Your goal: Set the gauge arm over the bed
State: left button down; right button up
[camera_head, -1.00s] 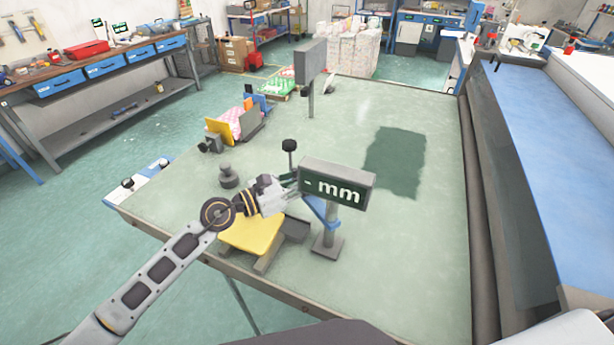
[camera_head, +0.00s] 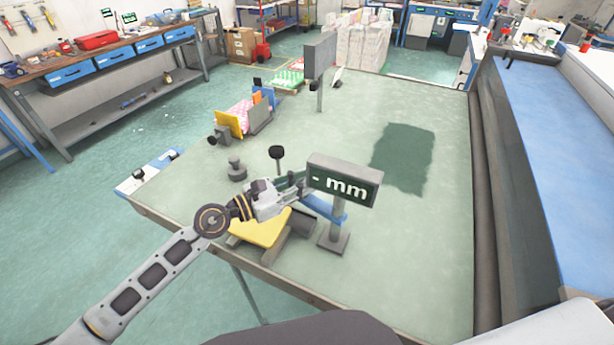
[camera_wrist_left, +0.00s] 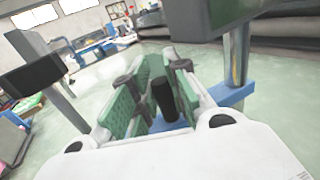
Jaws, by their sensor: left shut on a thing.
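The gauge stand is a grey post on a square foot (camera_head: 333,242) with a "- mm" display (camera_head: 345,182) on top. Its blue gauge arm (camera_head: 325,210) reaches left from the post and also shows in the left wrist view (camera_wrist_left: 232,95). My left gripper (camera_head: 297,185) is at the arm's free end. Its green-padded fingers (camera_wrist_left: 160,95) are shut on a dark upright peg (camera_wrist_left: 163,97). A black knob on a thin stem (camera_head: 276,152) stands just beyond the fingers; its joint to the arm is hidden. The yellow bed (camera_head: 262,228) on a grey base lies below the gripper. My right gripper is not in view.
A grey weight-like piece (camera_head: 237,169) stands left of the knob. A second display on a post (camera_head: 320,55) and a small rack with colourful pieces (camera_head: 245,115) stand farther back. The table's right half is clear around a dark green patch (camera_head: 403,158).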

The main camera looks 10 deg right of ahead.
pick_arm(q)
jog(key=shift+s+a, duration=0.55)
jog(key=shift+s, duration=0.15)
jog(key=c, duration=1.4)
grip_release()
jog(key=shift+s, duration=0.1)
jog(key=shift+o, duration=0.2)
jog(key=shift+a, duration=0.1)
jog(key=v, duration=1.1)
jog(key=shift+a, duration=0.35)
